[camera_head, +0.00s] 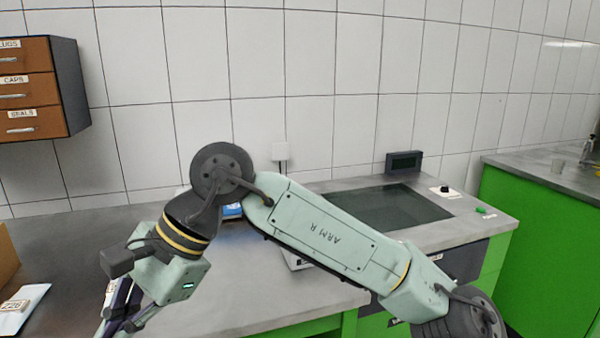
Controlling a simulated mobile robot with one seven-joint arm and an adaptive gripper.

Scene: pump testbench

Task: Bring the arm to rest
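My arm, pale green with dark joints and marked ARM R, spans the view from the lower right up to an elbow left of the middle. From there it bends down to the wrist at the lower left. My gripper (122,322) points down in front of the grey worktop (230,290), partly cut off by the bottom edge. Its fingertips are out of frame, so I cannot tell if it is open or shut or holds anything.
A drawer cabinet (30,88) hangs upper left. A labelled white packet (20,308) lies lower left. Behind my arm are a partly hidden blue item (232,211), a dark glass panel (385,207) and a small display (404,161). A green cabinet (540,240) stands right.

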